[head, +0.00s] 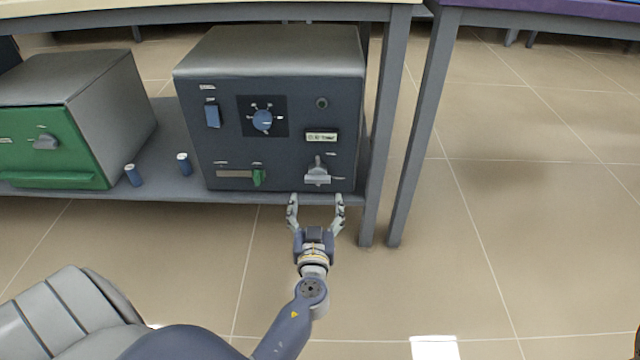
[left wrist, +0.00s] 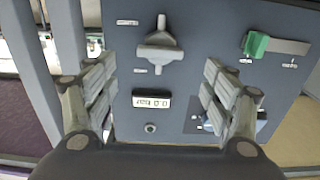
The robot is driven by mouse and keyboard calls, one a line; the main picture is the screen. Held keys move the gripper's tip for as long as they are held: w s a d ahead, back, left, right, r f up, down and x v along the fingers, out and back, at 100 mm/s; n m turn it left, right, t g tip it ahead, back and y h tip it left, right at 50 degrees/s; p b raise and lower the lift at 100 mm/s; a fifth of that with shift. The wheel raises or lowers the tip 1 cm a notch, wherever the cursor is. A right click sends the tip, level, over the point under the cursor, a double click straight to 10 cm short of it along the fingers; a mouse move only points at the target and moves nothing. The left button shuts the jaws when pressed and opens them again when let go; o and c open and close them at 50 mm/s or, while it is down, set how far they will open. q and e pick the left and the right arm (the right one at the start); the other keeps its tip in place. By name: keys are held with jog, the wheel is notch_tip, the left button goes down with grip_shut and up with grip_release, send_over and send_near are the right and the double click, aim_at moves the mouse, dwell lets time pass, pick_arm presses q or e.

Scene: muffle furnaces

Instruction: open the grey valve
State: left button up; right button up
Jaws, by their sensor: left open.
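The grey valve (head: 318,172) is a small grey handle at the lower right of the dark blue furnace's front. In the left wrist view, which is turned upside down, the grey valve (left wrist: 160,50) shows at the upper middle with its wide bar across the picture. My left gripper (head: 316,202) is open and empty, just in front of and below the valve in the head view. In the left wrist view its fingers (left wrist: 158,88) stand apart to either side, with the valve beyond them and apparently untouched. My right gripper is not in view.
The furnace (head: 225,145) also bears a green slider (head: 258,177), a blue dial (head: 262,120), a blue switch (head: 212,115) and a display (head: 321,136). A green-fronted furnace (head: 60,160) and two small blue cylinders stand left. Table legs (head: 385,130) rise close on the right.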

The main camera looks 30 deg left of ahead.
aim_at(317, 182)
pick_arm(q)
jog(key=x, duration=0.9)
jog(key=shift+w+a, duration=0.1)
jog(key=shift+w, duration=0.15)
jog(key=c, duration=1.1)
